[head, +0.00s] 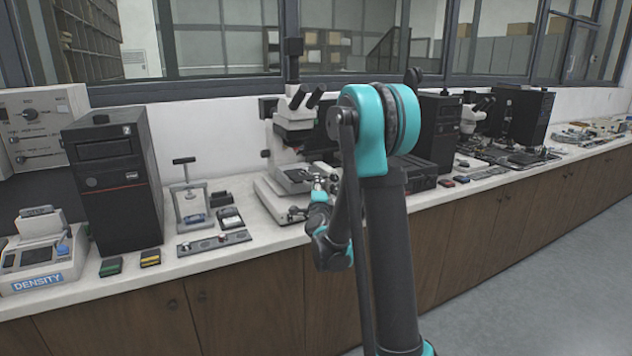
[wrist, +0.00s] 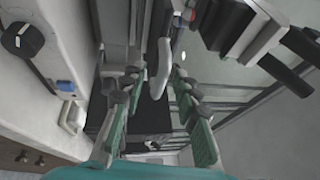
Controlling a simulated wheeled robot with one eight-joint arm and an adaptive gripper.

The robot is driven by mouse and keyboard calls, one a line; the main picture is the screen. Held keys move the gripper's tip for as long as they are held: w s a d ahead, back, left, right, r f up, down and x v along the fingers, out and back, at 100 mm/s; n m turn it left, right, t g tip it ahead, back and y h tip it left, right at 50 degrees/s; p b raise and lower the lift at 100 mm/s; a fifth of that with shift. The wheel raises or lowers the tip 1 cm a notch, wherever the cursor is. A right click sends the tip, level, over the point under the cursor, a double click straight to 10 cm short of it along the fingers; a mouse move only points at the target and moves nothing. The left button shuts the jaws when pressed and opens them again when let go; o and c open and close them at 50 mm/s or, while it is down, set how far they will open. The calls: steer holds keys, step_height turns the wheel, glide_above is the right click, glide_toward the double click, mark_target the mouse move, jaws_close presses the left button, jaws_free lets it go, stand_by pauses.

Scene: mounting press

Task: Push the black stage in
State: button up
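The white microscope (head: 297,125) stands on the bench, left of my raised arm in the head view. A dark flat stage (head: 293,178) shows below its head, partly hidden by my arm and gripper. My gripper (head: 322,183) is small in the head view, close to the right side of the microscope. In the wrist view my gripper (wrist: 158,76) has its two teal fingers spread apart, with nothing held. A pale rounded part (wrist: 165,45) lies ahead of the fingertips. A black surface (wrist: 150,108) shows between the fingers; I cannot tell whether it is the stage. Contact is not visible.
A small press with a T-handle (head: 190,195) and a black tower (head: 115,180) stand to the left. A black box (head: 437,130) and a second microscope (head: 475,115) stand right of my arm. The window wall (head: 225,50) is behind. The floor (head: 560,260) at right is clear.

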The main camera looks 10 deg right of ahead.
steer(key=shift+w, duration=0.25)
